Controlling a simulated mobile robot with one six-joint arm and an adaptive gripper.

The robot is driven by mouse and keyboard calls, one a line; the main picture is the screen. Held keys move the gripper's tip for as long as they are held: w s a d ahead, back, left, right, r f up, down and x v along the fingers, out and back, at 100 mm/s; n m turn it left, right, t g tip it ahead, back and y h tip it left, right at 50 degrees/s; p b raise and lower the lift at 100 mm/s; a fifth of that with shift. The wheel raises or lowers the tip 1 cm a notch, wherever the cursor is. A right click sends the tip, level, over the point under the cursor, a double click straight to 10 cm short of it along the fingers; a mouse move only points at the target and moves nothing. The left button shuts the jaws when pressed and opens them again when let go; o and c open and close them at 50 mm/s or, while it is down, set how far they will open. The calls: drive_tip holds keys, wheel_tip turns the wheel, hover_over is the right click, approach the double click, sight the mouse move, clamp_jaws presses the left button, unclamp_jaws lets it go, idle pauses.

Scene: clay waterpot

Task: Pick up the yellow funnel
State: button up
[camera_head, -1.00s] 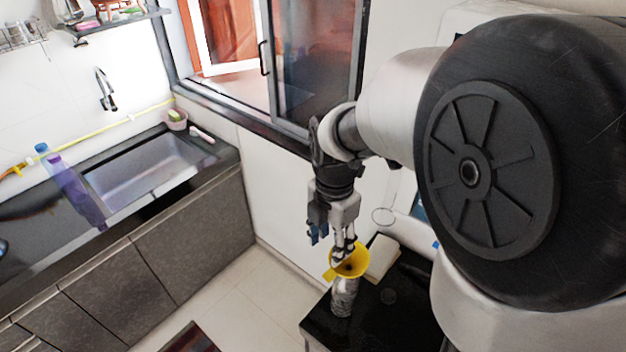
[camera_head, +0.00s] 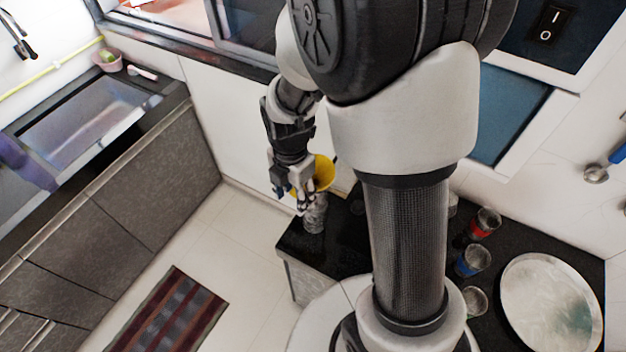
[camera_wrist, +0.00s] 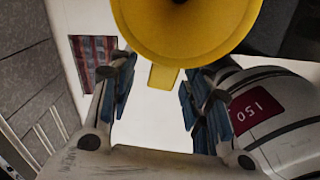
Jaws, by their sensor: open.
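The yellow funnel (camera_head: 325,172) sits on top of a grey, mottled bottle (camera_head: 315,217) on the black counter. My gripper (camera_head: 302,203) is just left of the funnel and covers part of it. In the wrist view the funnel's wide yellow cone (camera_wrist: 185,35) fills the top, with its small flat tab pointing down. My gripper (camera_wrist: 155,82) is open there, with one blue-padded finger on each side of the tab. I cannot tell whether the fingers touch it.
Black counter (camera_head: 350,240) lies around the bottle. Several glasses and a round metal tray (camera_head: 551,305) are at right. A sink (camera_head: 85,122) and grey cabinets (camera_head: 120,240) are at left. A striped mat (camera_head: 168,312) lies on the floor. The wall is close behind.

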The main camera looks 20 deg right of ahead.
drive_tip(key=shift+c, duration=0.4)
drive_tip(key=c, duration=0.9)
